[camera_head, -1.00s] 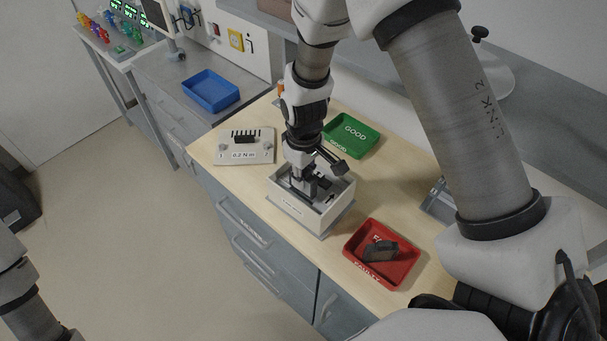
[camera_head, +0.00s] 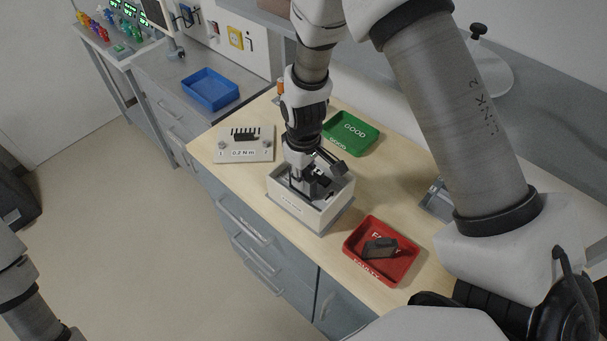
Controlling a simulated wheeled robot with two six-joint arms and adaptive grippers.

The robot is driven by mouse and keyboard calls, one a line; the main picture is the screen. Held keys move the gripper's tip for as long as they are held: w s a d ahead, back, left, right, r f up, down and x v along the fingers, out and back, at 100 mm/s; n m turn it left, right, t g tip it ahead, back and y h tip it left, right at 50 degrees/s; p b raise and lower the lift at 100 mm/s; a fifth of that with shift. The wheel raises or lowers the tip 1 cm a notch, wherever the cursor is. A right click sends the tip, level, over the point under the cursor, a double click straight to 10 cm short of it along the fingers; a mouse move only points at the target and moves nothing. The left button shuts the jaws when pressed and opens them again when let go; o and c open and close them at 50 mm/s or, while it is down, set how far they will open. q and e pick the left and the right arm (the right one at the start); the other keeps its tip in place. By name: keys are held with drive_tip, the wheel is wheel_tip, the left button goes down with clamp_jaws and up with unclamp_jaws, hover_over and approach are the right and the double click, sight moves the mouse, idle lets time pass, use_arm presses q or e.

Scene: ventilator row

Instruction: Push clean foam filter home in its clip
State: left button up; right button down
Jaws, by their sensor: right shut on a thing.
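A white open-topped box (camera_head: 292,206) stands on a grey base on the wooden worktop. My right gripper (camera_head: 307,187) points down into it, with its fingers between the box walls. It is shut on a dark piece, taken as the clean foam filter, which is mostly hidden by the fingers and walls. The clip inside cannot be made out clearly. Another dark grey foam block (camera_head: 378,248) lies in the red tray (camera_head: 398,272) marked as faulty. My left arm shows at the lower left edge, but its gripper is out of frame.
A green tray (camera_head: 352,133) marked GOOD is behind the box. A plate marked 0.2 Nm (camera_head: 225,150) with a black comb-like part lies to the left. A blue tray (camera_head: 210,90) sits on the further bench. Bare wood lies between the box and red tray.

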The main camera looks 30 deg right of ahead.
drive_tip(key=shift+f, duration=0.1)
idle(0.3)
drive_tip(key=shift+f+b, duration=0.45)
drive_tip(key=shift+f, duration=0.25)
drive_tip(key=shift+f, duration=0.1)
drive_tip(key=shift+f+b, duration=0.4)
drive_tip(key=shift+f, duration=0.3)
drive_tip(key=shift+f, duration=0.1)
